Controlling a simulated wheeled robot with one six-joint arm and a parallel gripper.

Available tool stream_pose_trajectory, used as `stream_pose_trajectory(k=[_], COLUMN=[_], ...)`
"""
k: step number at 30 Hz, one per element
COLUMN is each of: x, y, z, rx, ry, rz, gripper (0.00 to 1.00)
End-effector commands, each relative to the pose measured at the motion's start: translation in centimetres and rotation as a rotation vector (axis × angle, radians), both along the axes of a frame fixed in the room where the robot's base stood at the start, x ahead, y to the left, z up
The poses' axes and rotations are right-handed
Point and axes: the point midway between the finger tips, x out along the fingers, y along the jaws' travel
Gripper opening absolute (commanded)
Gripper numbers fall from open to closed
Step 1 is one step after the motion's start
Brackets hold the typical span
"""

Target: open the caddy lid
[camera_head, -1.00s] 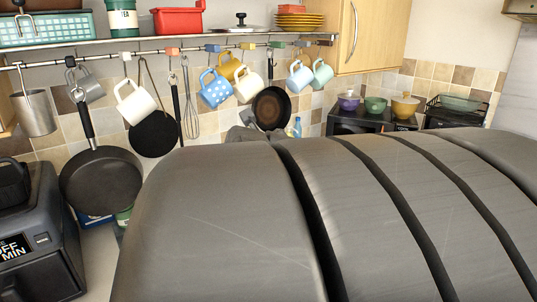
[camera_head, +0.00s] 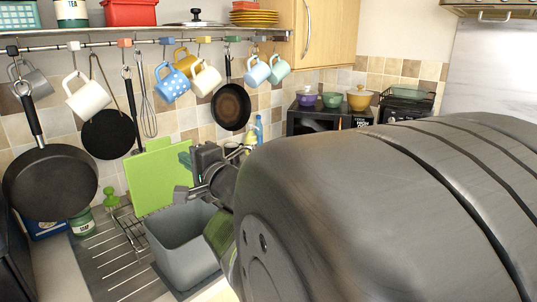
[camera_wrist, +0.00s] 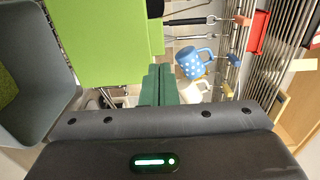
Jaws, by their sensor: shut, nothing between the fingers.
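The grey caddy (camera_head: 183,262) stands open-topped on the counter in the head view, left of my arm. Its bright green lid (camera_head: 158,185) stands upright along the caddy's back rim. In the wrist view the caddy (camera_wrist: 42,50) is at the left and the lid (camera_wrist: 95,42) is beside it at the top. My gripper (camera_head: 184,159) is close to the lid's right side, with its dark green fingers (camera_wrist: 158,72) together and empty. I cannot tell whether the fingers touch the lid. My arm hides the caddy's right side.
A wire drying rack (camera_head: 128,232) lies left of the caddy. Mugs, including a blue dotted mug (camera_head: 172,84), and pans, including a black pan (camera_head: 50,181), hang from the rail above. A microwave (camera_head: 325,121) stands back right.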

Motion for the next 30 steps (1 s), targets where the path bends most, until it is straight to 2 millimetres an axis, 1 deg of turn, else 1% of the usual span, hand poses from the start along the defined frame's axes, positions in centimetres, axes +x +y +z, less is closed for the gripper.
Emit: stream_pose_trajectory(k=[1, 9, 15, 21, 30], x=[0.6, 4.3, 6.5, 7.7, 8.0], y=[0.8, 5.0, 7.6, 8.9, 9.2], z=[-0.3, -0.2, -0.1, 0.0, 0.0], rx=[-0.001, 0.000, 0.000, 0.001, 0.001], ry=[0.003, 0.004, 0.004, 0.002, 0.002], rz=[0.003, 0.000, -0.001, -0.003, -0.003], gripper=[0.00, 0.00, 0.00, 0.00, 0.00])
